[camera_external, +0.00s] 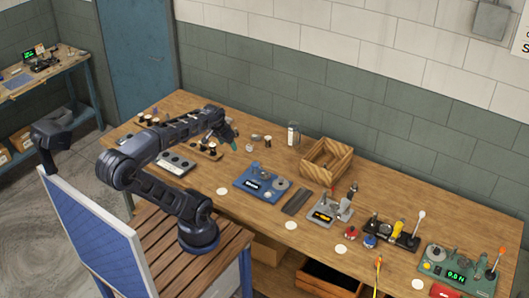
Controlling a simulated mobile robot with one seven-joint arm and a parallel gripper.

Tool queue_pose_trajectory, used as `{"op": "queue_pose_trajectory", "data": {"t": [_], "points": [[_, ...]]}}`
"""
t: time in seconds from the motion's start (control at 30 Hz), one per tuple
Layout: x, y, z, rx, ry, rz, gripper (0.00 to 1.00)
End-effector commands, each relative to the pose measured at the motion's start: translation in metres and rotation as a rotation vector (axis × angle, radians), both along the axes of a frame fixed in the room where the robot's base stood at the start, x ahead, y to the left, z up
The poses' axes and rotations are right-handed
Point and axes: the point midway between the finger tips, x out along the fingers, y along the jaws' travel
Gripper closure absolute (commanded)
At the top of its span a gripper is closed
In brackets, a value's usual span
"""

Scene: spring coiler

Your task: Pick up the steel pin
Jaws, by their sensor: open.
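My arm reaches over the left part of the wooden workbench (225,208), and my gripper (229,139) is above its far left side. The gripper is small in this view and partly dark against the bench. It is open, and no object shows in it. I cannot make out the steel pin for certain. Small metallic pieces (255,138) lie just right of the gripper, but they are too small to tell apart. The area under my forearm and wrist is partly hidden.
A blue device (250,182) and an open wooden box (326,160) stand right of the gripper. A white-grey bottle (293,134) stands behind. Levers and a green machine (455,272) occupy the right end.

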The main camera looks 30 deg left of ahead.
Motion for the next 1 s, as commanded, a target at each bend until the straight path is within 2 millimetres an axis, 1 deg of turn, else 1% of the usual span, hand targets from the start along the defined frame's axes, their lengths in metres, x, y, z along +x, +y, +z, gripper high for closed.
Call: {"op": "queue_pose_trajectory", "data": {"t": [0.03,0.17,0.3,0.5,0.73,0.87,1.0], "points": [[0.011,0.003,0.004,0.012,0.011,-0.019,0.41],[0.043,0.011,0.014,0.054,0.038,-0.091,0.41],[0.080,0.022,0.021,0.095,0.068,-0.174,0.41],[0.133,0.041,0.025,0.146,0.112,-0.295,0.41],[0.195,0.068,0.019,0.192,0.161,-0.435,0.41],[0.230,0.087,0.010,0.214,0.189,-0.517,0.41],[0.267,0.108,-0.003,0.231,0.216,-0.605,0.41]]}}
